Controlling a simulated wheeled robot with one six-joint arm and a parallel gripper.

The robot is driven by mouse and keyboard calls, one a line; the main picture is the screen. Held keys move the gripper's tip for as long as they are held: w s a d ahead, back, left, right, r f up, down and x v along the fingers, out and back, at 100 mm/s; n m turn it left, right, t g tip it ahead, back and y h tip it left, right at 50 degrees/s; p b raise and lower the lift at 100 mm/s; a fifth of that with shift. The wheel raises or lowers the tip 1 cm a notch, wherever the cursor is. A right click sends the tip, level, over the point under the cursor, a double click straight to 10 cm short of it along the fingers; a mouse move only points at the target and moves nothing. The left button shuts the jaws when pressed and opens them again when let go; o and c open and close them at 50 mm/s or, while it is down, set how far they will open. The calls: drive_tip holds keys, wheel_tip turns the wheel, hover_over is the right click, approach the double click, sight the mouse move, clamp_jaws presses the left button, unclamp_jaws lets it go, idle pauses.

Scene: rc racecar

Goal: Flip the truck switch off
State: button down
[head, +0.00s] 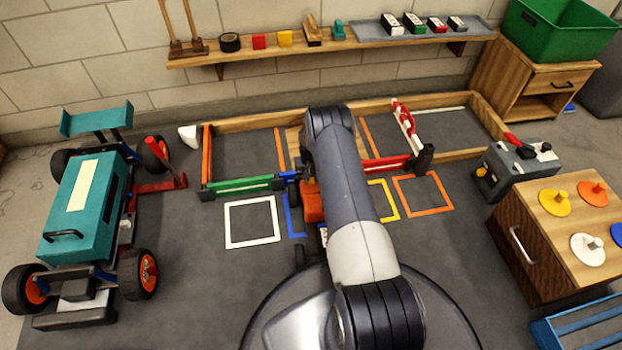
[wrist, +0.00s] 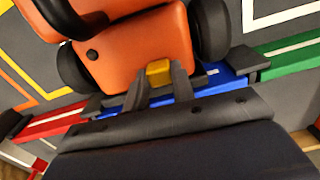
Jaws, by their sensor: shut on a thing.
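The small orange truck (wrist: 140,45) with dark wheels fills the upper part of the wrist view. In the head view its orange body (head: 313,205) is partly hidden behind my arm. A small yellow block (wrist: 158,67), which looks like the truck's switch, sits at the near edge of the orange body. My gripper (wrist: 160,76) is shut on this yellow block, with one dark fingertip on each side of it. Which way the switch is set cannot be told. In the head view my arm hides the gripper.
Blue (wrist: 212,80), green (head: 245,186) and red (head: 388,164) rails run beside the truck. A large teal racecar (head: 85,215) stands at left. A grey box with a red lever (head: 518,165) and a wooden cabinet (head: 555,220) stand at right. The floor around the white square (head: 252,243) is clear.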

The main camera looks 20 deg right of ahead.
sight(311, 179)
drive_tip(key=c, duration=1.2)
unclamp_jaws()
drive_tip(key=shift+o, duration=0.2)
wheel_tip(311, 179, up, 11)
drive_tip(key=p, duration=0.4)
drive_tip(key=shift+f, duration=0.2)
wheel_tip(311, 179, down, 12)
drive_tip(key=b, duration=0.4)
drive_tip(key=shift+r+b, duration=0.2)
drive_tip(key=shift+b, duration=0.1)
drive_tip(key=shift+s+a+r+p, duration=0.1)
drive_tip(key=shift+s+r+p, duration=0.2)
drive_tip(key=shift+s+r, duration=0.15)
drive_tip(key=shift+s+a, duration=0.2)
drive_tip(key=shift+s, duration=0.5)
drive_tip(key=shift+w, duration=0.1)
